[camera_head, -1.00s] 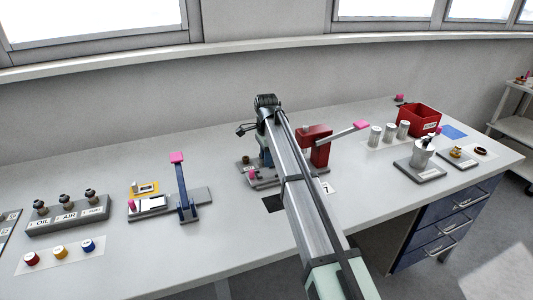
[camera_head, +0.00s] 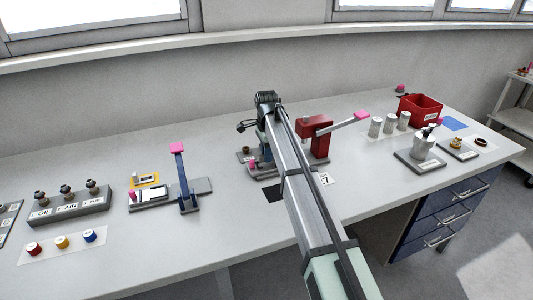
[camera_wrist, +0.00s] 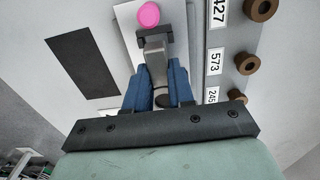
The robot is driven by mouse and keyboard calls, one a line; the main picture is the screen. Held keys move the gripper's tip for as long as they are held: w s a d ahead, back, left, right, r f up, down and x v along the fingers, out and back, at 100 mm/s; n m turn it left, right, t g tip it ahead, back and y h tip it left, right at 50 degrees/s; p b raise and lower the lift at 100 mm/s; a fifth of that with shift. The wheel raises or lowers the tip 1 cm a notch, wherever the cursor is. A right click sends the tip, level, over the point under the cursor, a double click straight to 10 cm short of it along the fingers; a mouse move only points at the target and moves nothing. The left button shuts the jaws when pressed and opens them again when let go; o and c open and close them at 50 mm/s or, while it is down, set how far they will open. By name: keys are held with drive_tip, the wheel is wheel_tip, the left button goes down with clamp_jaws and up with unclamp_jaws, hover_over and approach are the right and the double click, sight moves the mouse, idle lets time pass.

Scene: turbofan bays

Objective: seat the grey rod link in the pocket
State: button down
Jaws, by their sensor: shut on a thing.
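In the wrist view the blue fingers of my gripper (camera_wrist: 158,88) are shut on the grey rod link (camera_wrist: 154,62), a narrow piece standing out between the fingertips. Its far end is at a dark bracket (camera_wrist: 168,37) on a pale plate with a round pink knob (camera_wrist: 149,14). I cannot tell whether the link is inside a pocket there or only above it. In the head view my gripper (camera_head: 265,152) is largely hidden behind my arm, low over this fixture, whose pink knob (camera_head: 252,165) shows to the left. The link cannot be made out in that view.
Beside the fixture is a grey block with brown rings (camera_wrist: 246,63) and number labels. A black patch (camera_wrist: 82,62) lies on the other side. A red press (camera_head: 317,138) with a pink-tipped lever stands close right of my arm. A blue-levered fixture (camera_head: 181,182) is farther left, with clear bench between.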

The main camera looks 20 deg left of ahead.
drive_tip(key=shift+f, duration=0.85)
idle(1.1)
drive_tip(key=c, duration=0.9)
unclamp_jaws()
drive_tip(key=shift+o, duration=0.4)
drive_tip(key=o, duration=0.3)
drive_tip(key=shift+o, duration=0.2)
drive_tip(key=shift+r, duration=0.1)
drive_tip(key=shift+r, duration=3.4)
